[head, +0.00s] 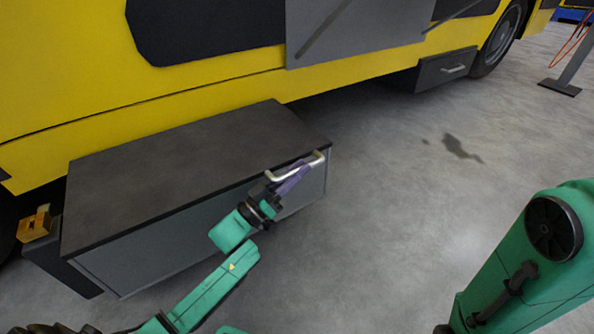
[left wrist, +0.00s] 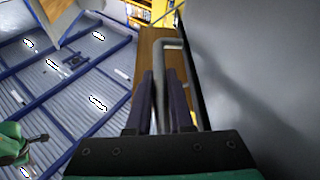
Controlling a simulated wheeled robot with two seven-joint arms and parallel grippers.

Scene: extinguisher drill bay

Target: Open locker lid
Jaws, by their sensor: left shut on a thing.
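The locker (head: 200,238) is a long grey box beside the yellow vehicle. Its dark flat lid (head: 190,155) lies level on the box, with no clear gap at the front edge. A pale metal handle (head: 318,158) is on the lid's front edge near the right end; it also shows as a bent bar in the left wrist view (left wrist: 172,43). My left gripper (head: 293,178) is shut on the handle, its purple fingers either side of the bar in the left wrist view (left wrist: 162,95). The fingers hide part of the handle. My right gripper is out of view.
The yellow vehicle (head: 190,105) stands right behind the locker. A brass-coloured block (head: 34,226) sits on a dark post at the locker's left end. A dark drawer (head: 447,69) is under the vehicle. The grey floor to the right is clear, with a dark stain (head: 458,147).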

